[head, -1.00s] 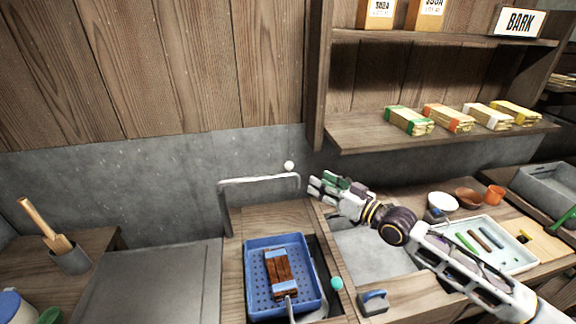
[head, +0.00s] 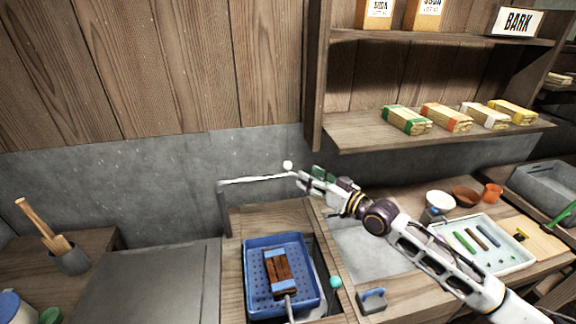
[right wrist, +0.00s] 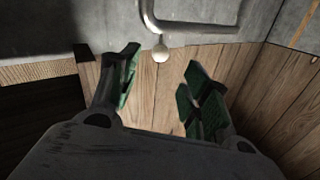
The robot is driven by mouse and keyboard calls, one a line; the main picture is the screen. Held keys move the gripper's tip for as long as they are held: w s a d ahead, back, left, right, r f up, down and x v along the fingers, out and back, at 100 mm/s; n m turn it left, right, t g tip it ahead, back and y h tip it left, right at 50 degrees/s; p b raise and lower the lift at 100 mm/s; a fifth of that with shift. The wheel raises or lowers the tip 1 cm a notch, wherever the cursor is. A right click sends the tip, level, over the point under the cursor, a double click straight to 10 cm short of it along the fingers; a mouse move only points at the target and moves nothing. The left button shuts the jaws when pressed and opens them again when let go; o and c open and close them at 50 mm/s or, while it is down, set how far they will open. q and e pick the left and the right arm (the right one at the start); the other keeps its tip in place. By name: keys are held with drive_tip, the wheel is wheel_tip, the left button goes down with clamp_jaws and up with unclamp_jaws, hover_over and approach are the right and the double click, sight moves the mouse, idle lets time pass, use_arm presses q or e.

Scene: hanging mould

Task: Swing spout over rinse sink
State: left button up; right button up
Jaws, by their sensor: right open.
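The spout (head: 250,181) is a thin grey metal pipe. It rises at the left behind the blue basket and runs right along the wall. A white ball knob (head: 288,165) sits near its right end. My right gripper (head: 302,178) is open at that end, partly covering it. In the right wrist view the knob (right wrist: 161,53) lies between and slightly beyond the open fingertips (right wrist: 161,62), apart from both, with the bent pipe (right wrist: 148,16) behind. A grey basin (head: 362,250) lies below my right arm; I cannot tell whether it is the rinse sink. My left gripper is not in view.
A blue perforated basket (head: 250,300) holding a brown mould (head: 277,272) sits in the counter opening below the spout. A teal ball (head: 335,282) is beside it. A shelf (head: 400,135) with wrapped bundles overhangs at the right. A pale tray (head: 515,262) lies at the right.

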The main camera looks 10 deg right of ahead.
sight(291, 167)
drive_tip(key=shift+p+x, duration=0.75)
drive_tip(key=shift+x, duration=4.3)
clamp_jaws()
